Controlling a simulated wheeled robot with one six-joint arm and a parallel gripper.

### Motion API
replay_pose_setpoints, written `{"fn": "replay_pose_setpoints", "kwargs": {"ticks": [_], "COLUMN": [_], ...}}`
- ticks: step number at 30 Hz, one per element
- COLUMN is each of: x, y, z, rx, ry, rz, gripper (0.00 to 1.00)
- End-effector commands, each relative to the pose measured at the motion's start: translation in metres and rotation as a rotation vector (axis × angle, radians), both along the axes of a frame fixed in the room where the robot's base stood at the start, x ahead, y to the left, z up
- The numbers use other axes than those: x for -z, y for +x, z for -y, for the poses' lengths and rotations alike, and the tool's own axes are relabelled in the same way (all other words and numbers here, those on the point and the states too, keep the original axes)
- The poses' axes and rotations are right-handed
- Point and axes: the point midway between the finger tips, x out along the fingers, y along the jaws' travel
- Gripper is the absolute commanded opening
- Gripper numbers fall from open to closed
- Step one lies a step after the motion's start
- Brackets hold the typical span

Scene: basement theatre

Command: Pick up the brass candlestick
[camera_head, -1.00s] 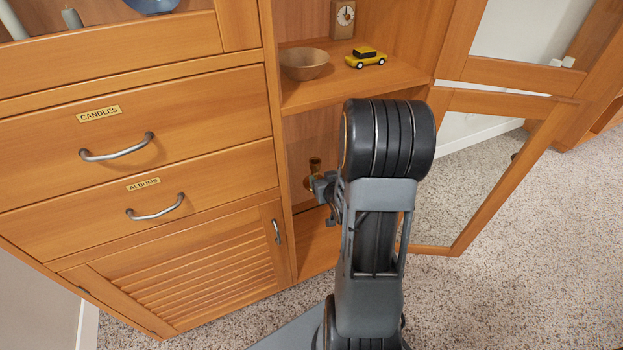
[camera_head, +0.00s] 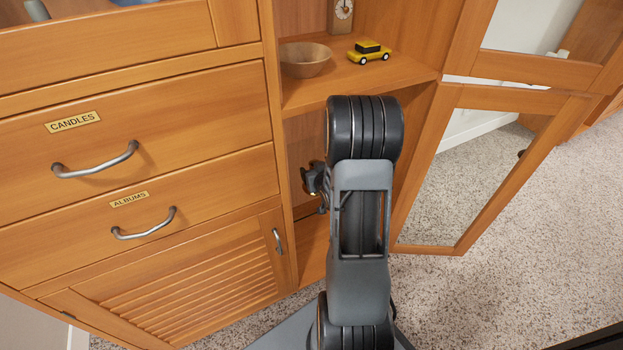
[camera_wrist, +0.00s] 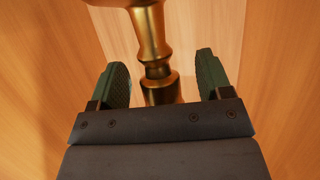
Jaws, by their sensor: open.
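The brass candlestick (camera_wrist: 151,38) stands in the cabinet compartment, seen close up in the wrist view. Its narrow stem runs down between the two fingers of my gripper (camera_wrist: 164,82), and its wider top is cut off by the upper picture edge. The fingers are open, one on each side of the stem, with a gap visible on both sides. In the head view my gripper (camera_head: 314,180) is inside the lower compartment, and the candlestick is almost wholly hidden behind my arm and wrist.
A wooden bowl (camera_head: 305,60), a yellow toy car (camera_head: 368,51) and a clock (camera_head: 341,14) are on the shelf above. The glazed cabinet door (camera_head: 480,170) stands open at right. Closed drawers (camera_head: 140,130) and a louvred door (camera_head: 190,272) are at left.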

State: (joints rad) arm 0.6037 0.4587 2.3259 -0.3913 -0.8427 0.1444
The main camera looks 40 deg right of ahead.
Motion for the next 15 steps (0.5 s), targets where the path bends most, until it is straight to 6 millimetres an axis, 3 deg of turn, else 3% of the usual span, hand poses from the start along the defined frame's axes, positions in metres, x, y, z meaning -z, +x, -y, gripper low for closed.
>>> {"fn": "replay_pose_setpoints", "kwargs": {"ticks": [7,15], "x": [0.0019,0.0017], "y": [0.0001,0.0000], "z": [0.0036,0.0039], "rx": [0.005,0.005], "ry": [0.000,0.000], "rz": [-0.001,0.000], "gripper": [0.72,0.47]}}
